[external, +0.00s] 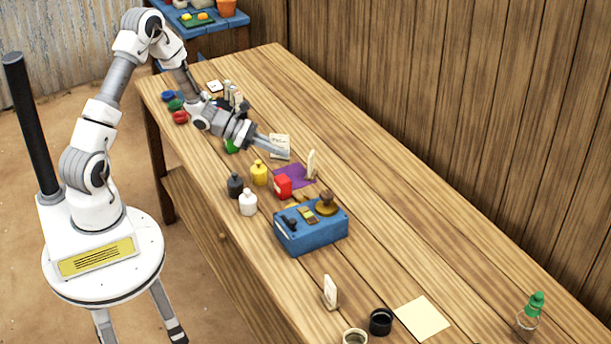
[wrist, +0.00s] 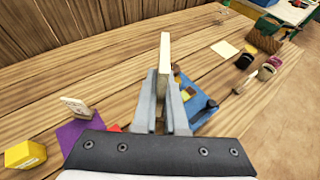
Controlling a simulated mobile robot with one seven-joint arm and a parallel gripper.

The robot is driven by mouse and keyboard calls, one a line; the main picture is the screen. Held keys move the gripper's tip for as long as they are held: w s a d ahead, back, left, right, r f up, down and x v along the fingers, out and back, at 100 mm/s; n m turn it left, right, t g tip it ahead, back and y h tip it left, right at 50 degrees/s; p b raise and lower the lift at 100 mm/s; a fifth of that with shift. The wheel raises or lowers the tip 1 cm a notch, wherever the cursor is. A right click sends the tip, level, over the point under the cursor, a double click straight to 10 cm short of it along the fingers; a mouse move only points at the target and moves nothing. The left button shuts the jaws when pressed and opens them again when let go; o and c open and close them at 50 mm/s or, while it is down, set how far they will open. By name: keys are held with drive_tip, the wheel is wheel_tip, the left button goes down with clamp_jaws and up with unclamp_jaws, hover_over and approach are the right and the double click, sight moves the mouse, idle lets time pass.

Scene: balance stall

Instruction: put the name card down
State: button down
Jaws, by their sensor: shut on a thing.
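My gripper (external: 284,151) is shut on a name card (external: 280,140), a pale cream card with faint dark lettering, over the far half of the table. In the wrist view my gripper (wrist: 164,88) holds the name card (wrist: 165,52) nearly edge-on between its fingers, sticking out past the tips. I cannot tell how far its lower edge is from the wood. A second pale card (external: 311,164) stands upright by the purple cloth (external: 297,170); it also shows in the wrist view (wrist: 75,106). A third card (external: 330,291) stands nearer the camera.
A blue box (external: 313,236) with small items stands mid-table. Yellow (external: 259,174), dark (external: 235,185) and white (external: 248,203) bottles and a red container (external: 283,187) are beside the cloth. A cream sheet (external: 422,317) lies flat. The table's wall side is mostly clear.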

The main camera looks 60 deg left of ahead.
drive_tip(key=w+f+n+t+y+b, duration=0.2)
drive_tip(key=w+f+n+y+b, duration=0.2)
drive_tip(key=w+b, duration=0.7)
drive_tip(key=w+f+n+t+y+b, duration=0.1)
drive_tip(key=w+f+n+y+b, duration=0.4)
drive_tip(key=b, duration=1.1)
drive_tip(key=shift+m, duration=0.5)
drive_tip(key=f+b, duration=0.1)
drive_tip(key=f, duration=0.2)
drive_tip(key=f+b, duration=0.1)
drive_tip(key=f, duration=0.2)
drive_tip(key=f+b, duration=0.1)
drive_tip(key=f, duration=0.2)
drive_tip(key=shift+w+f, duration=0.35)
drive_tip(key=shift+f, duration=0.05)
drive_tip(key=shift+r, duration=0.1)
